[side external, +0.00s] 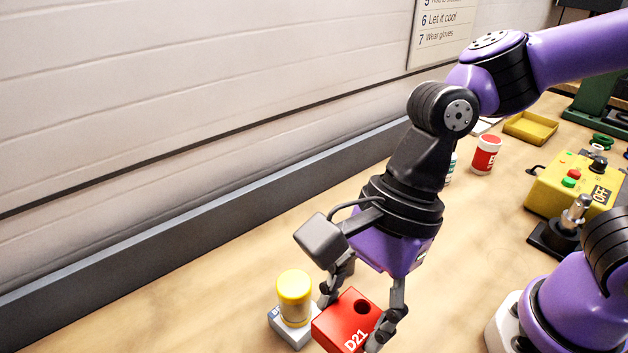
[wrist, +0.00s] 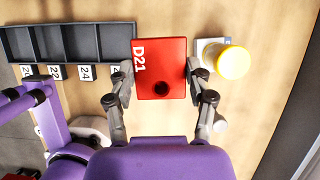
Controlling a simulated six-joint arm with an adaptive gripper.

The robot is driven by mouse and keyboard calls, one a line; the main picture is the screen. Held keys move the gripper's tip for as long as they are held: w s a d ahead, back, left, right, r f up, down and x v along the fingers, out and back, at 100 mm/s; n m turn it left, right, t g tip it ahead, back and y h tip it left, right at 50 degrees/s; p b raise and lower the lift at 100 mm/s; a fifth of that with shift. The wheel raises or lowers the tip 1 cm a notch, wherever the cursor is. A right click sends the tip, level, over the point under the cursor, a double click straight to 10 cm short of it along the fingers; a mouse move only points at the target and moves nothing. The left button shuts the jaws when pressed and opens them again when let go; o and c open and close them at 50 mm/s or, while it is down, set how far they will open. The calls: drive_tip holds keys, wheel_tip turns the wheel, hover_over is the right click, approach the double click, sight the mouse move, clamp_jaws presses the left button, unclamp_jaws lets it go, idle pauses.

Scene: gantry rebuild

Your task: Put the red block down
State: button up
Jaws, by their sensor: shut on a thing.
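The red block (side external: 350,318) is marked D21 and has a dark round hole in its face. My gripper (side external: 357,318) is shut on it, one finger on each side. In the wrist view the red block (wrist: 162,62) sits between the two fingers of my gripper (wrist: 160,80). In the side view its lower part is cut off by the picture's bottom edge. I cannot tell whether its underside touches the table.
A yellow-capped jar (side external: 294,297) on a pale block stands close beside the red block. A dark compartment tray (wrist: 70,42) with number labels lies left in the wrist view. A yellow control box (side external: 570,185), red jar (side external: 486,155) and yellow tray (side external: 530,127) stand farther back.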

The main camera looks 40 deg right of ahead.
drive_tip(key=shift+w+d+r, duration=0.15)
drive_tip(key=shift+w+r, duration=0.05)
drive_tip(key=shift+r, duration=0.4)
drive_tip(key=shift+w+d+r, duration=0.1)
drive_tip(key=shift+w+r, duration=0.1)
drive_tip(key=shift+r, duration=0.4)
drive_tip(key=w+d+m+t+h, duration=0.15)
drive_tip(key=w+d+m, duration=0.3)
drive_tip(key=d, duration=0.45)
drive_tip(key=w+d+m+t, duration=0.25)
drive_tip(key=d+m, duration=0.25)
drive_tip(key=d, duration=0.3)
drive_tip(key=w+d+m+t+h, duration=0.1)
drive_tip(key=w+d+m, duration=0.35)
drive_tip(key=d, duration=0.45)
drive_tip(key=s+d+m+h, duration=0.2)
drive_tip(key=s+d+m, duration=0.25)
drive_tip(key=d, duration=0.35)
drive_tip(key=s+d+m+h, duration=0.2)
drive_tip(key=s+d+m, duration=0.25)
drive_tip(key=d, duration=0.45)
drive_tip(key=f, duration=0.8)
drive_tip(key=w+f, duration=0.1)
drive_tip(key=f, duration=0.4)
drive_tip(key=shift+a+f, duration=0.1)
drive_tip(key=shift+a, duration=0.15)
